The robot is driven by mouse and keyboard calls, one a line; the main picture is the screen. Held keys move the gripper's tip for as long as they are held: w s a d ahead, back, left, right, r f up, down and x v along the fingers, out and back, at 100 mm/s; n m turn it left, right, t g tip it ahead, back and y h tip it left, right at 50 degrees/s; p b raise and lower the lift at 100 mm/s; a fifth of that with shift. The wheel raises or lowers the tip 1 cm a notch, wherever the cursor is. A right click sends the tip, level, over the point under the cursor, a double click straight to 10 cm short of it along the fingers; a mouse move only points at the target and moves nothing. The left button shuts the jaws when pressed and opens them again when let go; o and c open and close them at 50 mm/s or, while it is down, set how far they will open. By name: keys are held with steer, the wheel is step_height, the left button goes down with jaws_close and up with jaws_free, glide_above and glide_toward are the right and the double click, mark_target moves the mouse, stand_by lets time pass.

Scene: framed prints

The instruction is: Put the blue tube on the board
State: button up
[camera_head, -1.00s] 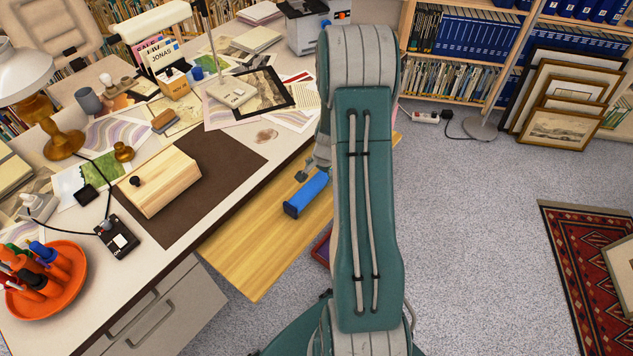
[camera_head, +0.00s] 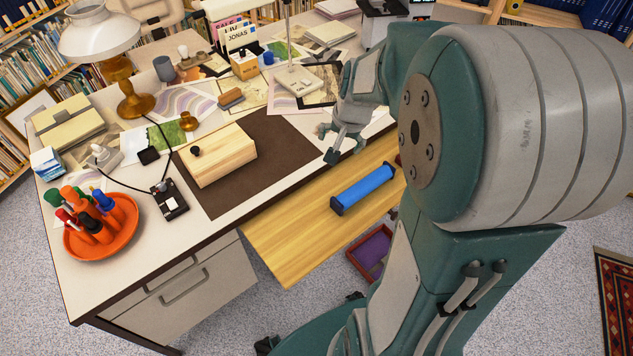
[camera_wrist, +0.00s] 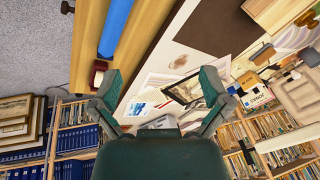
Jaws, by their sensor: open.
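The blue tube (camera_head: 364,188) with black end caps lies on the pale wooden board (camera_head: 290,245) that juts out from the desk's front. The tube also shows in the wrist view (camera_wrist: 117,24), at the top, on the same wooden board (camera_wrist: 88,35). My gripper (camera_head: 329,145) is open and empty, up and left of the tube in the head view, over the desk's front edge and apart from the tube. In the wrist view its two fingers (camera_wrist: 158,88) are spread wide with nothing between them.
A small dark red object (camera_wrist: 97,73) sits near the tube. A purple-lined tray (camera_head: 374,250) is below the board.

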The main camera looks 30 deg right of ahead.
steer(key=s+a+r+n+t, duration=0.2)
steer(key=s+a+r+n, duration=0.7)
steer(key=s+a, duration=0.4)
steer(key=shift+s+a+r, duration=0.4)
steer(key=shift+s+r, duration=0.45)
steer(key=shift+s, duration=0.35)
